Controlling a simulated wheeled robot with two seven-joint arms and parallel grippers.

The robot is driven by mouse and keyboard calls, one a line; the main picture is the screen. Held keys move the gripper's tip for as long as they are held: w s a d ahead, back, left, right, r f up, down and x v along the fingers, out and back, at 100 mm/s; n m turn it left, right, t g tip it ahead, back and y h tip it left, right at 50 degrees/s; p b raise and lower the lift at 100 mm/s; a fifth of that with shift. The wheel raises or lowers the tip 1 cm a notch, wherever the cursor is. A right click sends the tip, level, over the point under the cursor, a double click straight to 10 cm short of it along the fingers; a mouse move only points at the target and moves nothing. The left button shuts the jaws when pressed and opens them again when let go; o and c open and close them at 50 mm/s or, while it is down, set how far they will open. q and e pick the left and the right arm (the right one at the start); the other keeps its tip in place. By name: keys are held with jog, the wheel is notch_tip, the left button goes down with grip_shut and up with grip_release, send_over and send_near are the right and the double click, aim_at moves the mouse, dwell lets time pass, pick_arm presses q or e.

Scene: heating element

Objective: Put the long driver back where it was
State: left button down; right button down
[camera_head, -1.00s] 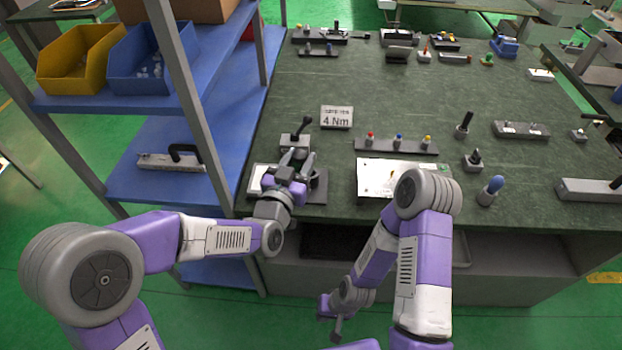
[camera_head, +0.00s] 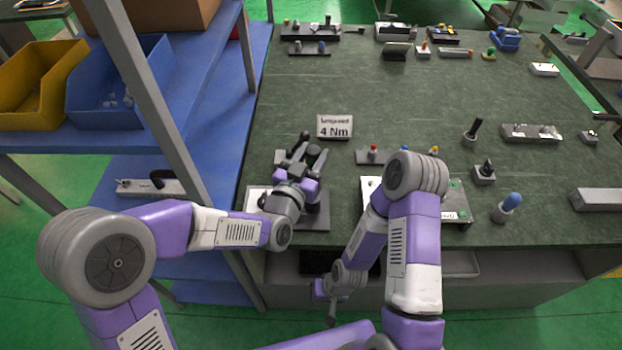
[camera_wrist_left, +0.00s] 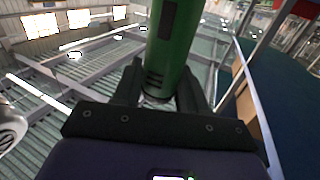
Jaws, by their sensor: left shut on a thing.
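My left gripper (camera_head: 304,155) is over the near left part of the green bench. In the left wrist view its fingers (camera_wrist_left: 160,95) are shut on a thick green cylinder (camera_wrist_left: 175,40) with a dark slot, which looks like the long driver's handle. Its far end is cut off by the frame. In the head view the gripper hides most of what it holds. A dark knob-like end (camera_head: 304,137) and a grey block show just beyond the fingers. My right gripper (camera_head: 332,318) hangs low in front of the bench; its jaws are too small to read.
A "4 Nm" sign (camera_head: 334,127) stands behind the left gripper. A black-handled tool (camera_head: 474,130), a short black one (camera_head: 485,171) and a blue-handled one (camera_head: 508,206) stand to the right. A blue shelf (camera_head: 188,118) is close on the left.

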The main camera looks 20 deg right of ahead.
pick_arm(q)
jog(key=shift+f+b, duration=0.45)
jog(key=shift+f, duration=2.4)
jog(key=shift+f, duration=0.1)
jog(key=c, duration=1.1)
grip_release()
jog(key=shift+f, duration=0.15)
jog(key=o, duration=0.5)
